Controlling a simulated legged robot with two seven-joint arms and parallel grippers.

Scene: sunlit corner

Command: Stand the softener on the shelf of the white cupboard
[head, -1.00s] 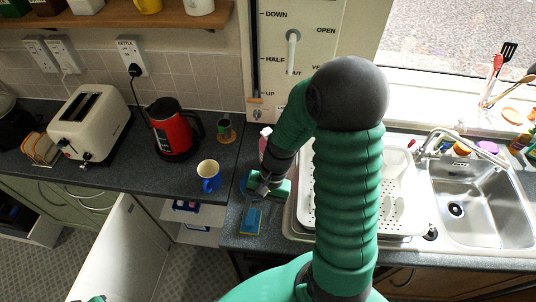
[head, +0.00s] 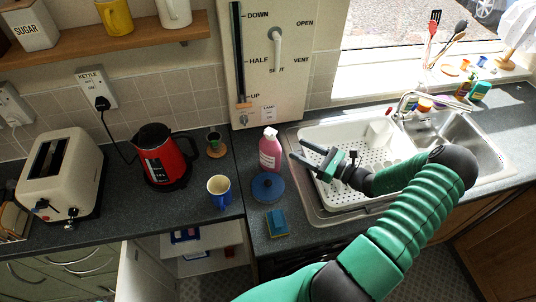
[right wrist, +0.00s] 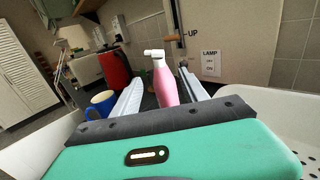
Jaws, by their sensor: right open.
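The softener appears to be the pink bottle with a white top (head: 270,152). It stands upright on the dark worktop beside the white drainer. My right gripper (head: 299,150) is open and empty just right of the bottle, its fingers pointing towards it. In the right wrist view the pink bottle (right wrist: 165,85) shows ahead, between the open fingers (right wrist: 160,88) in the picture; I cannot tell whether they touch it. The white cupboard (head: 150,272) is open below the worktop, and its white shelf (head: 212,238) holds blue and red items. My left gripper is not in view.
A dark blue round lid or dish (head: 268,187) and a blue-yellow sponge (head: 277,222) lie in front of the bottle. A blue mug (head: 219,191), red kettle (head: 162,160) and toaster (head: 58,175) stand left. The white drainer (head: 345,135) and sink (head: 450,140) are right.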

